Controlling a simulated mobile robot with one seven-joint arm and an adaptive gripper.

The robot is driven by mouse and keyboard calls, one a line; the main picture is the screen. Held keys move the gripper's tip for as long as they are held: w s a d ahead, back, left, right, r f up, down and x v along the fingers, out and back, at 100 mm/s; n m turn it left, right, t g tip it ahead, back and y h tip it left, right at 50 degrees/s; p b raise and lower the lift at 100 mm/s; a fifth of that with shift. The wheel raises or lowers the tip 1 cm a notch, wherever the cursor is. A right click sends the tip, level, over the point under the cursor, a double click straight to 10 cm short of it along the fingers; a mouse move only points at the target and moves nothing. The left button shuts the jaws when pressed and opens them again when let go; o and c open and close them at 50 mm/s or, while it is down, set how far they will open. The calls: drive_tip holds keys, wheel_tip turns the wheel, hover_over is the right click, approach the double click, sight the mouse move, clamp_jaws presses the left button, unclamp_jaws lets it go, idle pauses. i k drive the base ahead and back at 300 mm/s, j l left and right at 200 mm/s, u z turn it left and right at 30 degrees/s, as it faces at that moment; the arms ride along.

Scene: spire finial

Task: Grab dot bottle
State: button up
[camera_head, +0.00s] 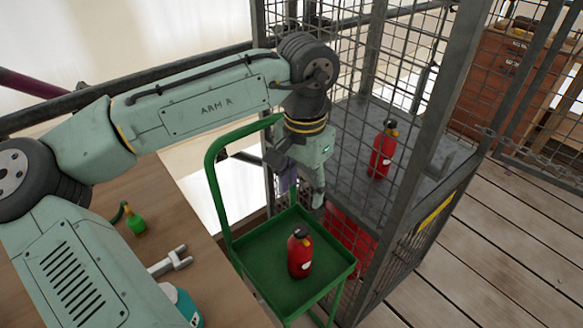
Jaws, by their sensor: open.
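A red bottle (300,254) with a dark cap stands upright in the green cart's tray (262,281). A small pale mark shows low on its side. A second, similar red bottle (381,156) stands upright on the grey floor inside the wire cage and also has a small pale mark. I cannot tell from the marks which one is the dot bottle. My gripper (301,197) is open and points down over the far side of the tray, above and behind the first red bottle. It touches neither bottle, and nothing shows between its fingers.
The wire cage (459,100) has metal posts close to my gripper's right. The cart's green handle (211,180) rises on the left. A wooden table (180,215) holds a small green bottle (135,220) and a grey wrench-like tool (171,262). Plank floor (490,250) lies clear at right.

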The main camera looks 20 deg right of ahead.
sight(300, 253)
drive_tip(key=k, duration=1)
